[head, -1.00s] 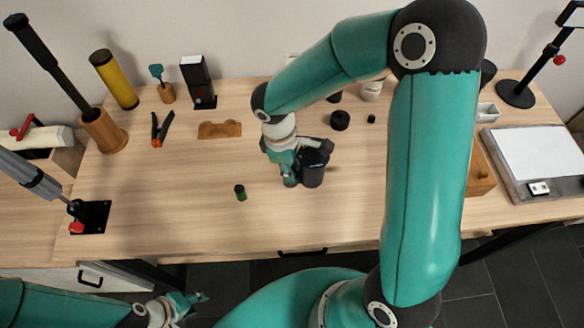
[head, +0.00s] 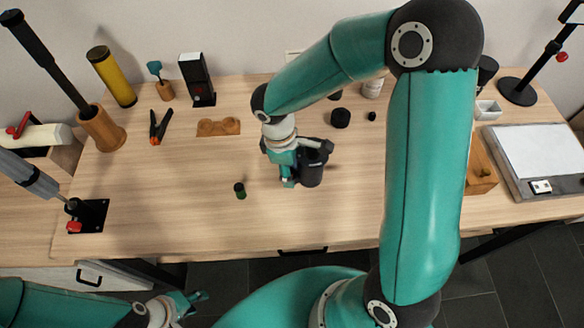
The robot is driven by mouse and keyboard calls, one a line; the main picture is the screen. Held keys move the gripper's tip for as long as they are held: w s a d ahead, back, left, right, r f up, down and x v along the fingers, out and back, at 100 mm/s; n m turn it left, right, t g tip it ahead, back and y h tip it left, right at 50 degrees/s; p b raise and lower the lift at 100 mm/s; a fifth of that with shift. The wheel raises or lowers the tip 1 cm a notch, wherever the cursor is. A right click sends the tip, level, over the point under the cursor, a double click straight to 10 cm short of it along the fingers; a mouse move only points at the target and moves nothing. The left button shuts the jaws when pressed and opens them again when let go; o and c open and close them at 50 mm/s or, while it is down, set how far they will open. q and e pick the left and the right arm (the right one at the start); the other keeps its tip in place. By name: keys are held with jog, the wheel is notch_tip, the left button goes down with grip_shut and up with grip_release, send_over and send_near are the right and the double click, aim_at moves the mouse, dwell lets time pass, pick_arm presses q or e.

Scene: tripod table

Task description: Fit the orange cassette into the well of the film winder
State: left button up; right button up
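My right gripper (head: 290,172) is low over the middle of the table, pointing down beside a dark cylindrical object (head: 313,168). That object may be the film winder, but I cannot be sure. The wrist and fingers hide part of it, and I cannot tell whether the fingers grip anything. I can make out no orange cassette; it may be hidden by the gripper or arm. A small dark green cylinder (head: 240,190) stands left of the gripper. My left gripper (head: 190,302) is off the table's front edge at the lower left, fingers apart and empty.
A wooden block with hollows (head: 218,127), an orange-and-black clamp (head: 160,127) and a yellow cylinder (head: 111,76) are at the back left. A black round piece (head: 340,118) lies behind the gripper. A wooden tray (head: 480,172) is at right. The front left-centre is clear.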

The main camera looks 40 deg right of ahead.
jog(key=shift+r, duration=0.15)
jog(key=shift+r+p, duration=0.55)
jog(key=shift+p, duration=0.05)
notch_tip(320, 180, up, 12)
jog(key=w+a, duration=0.1)
jog(key=shift+w, duration=0.2)
jog(key=shift+a, duration=0.1)
